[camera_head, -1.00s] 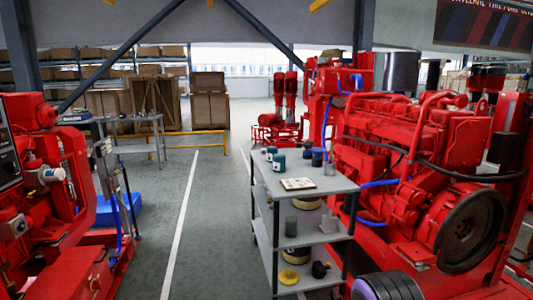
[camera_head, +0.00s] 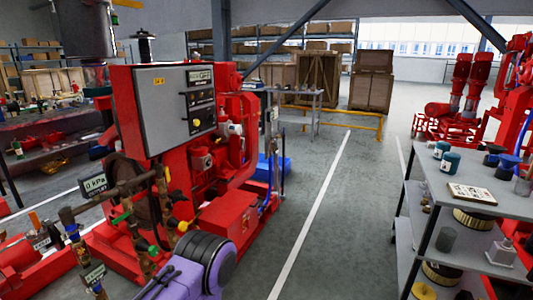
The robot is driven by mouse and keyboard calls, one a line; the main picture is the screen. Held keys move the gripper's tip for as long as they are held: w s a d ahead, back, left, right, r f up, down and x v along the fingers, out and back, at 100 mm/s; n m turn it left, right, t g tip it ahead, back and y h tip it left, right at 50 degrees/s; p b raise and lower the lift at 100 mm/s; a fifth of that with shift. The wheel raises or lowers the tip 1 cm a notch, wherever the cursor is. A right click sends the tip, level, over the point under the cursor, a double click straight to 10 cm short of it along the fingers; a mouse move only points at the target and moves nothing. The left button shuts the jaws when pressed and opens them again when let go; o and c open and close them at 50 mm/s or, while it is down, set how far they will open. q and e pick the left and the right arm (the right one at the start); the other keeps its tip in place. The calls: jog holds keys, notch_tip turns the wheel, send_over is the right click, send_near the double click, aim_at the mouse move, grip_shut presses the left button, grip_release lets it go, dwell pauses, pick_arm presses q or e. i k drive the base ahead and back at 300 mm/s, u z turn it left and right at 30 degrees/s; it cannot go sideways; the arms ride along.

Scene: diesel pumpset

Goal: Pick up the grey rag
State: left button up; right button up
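I cannot make out a grey rag in this view. A grey shelf cart (camera_head: 490,193) stands at the right edge, holding dark teal cans (camera_head: 450,162), a flat printed booklet (camera_head: 472,193) and small containers. None of these is clearly a rag. A cluttered workbench (camera_head: 40,122) stands at the far left, its items too small to tell apart. A purple and black link of my own arm shows at the bottom centre. Neither of my grippers is in view.
A red pumpset with a grey control panel (camera_head: 175,108) fills the left middle, with pipes and gauges low in front. Open grey floor (camera_head: 345,235) with a white line runs between it and the cart. A yellow rail (camera_head: 350,122) and wooden crates (camera_head: 372,80) stand behind.

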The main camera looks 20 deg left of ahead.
aim_at(430, 144)
jog(key=u, duration=0.55)
jog(key=i, duration=3.95)
jog(key=z, duration=1.6)
